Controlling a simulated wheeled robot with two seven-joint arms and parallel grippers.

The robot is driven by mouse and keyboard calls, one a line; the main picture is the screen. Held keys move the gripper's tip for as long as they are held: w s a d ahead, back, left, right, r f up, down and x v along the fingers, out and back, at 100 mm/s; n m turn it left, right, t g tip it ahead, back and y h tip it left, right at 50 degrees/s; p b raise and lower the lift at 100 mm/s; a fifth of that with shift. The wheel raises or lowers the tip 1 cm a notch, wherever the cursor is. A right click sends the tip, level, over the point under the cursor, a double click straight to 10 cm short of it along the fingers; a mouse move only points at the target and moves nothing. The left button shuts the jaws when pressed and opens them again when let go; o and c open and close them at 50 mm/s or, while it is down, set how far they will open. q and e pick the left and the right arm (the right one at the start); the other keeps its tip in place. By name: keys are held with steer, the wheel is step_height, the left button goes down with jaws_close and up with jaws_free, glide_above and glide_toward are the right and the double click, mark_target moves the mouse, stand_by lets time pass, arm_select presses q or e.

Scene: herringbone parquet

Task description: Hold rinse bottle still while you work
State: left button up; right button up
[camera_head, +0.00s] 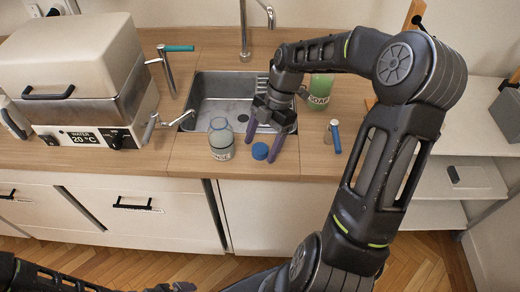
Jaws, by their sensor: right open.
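The rinse bottle (221,140) is a clear, open-topped bottle standing upright on the wooden counter in front of the sink, with a partly readable label. A round blue cap (260,151) lies on the counter to its right. My right gripper (261,152) points down with its purple fingers open, one on each side of the blue cap in the picture. Its left fingertip is near the rinse bottle but apart from it. I cannot tell whether the fingers touch the cap.
A steel sink (205,112) with a tap (244,45) lies behind. A water bath (85,85) reading 20 °C fills the left. The front counter edge is close.

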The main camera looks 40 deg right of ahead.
mark_target(262, 147)
steer(key=shift+c, duration=0.3)
steer(key=c, duration=1.3)
step_height(262, 147, up, 10)
steer(key=shift+r+b, duration=0.1)
steer(key=shift+b, duration=0.7)
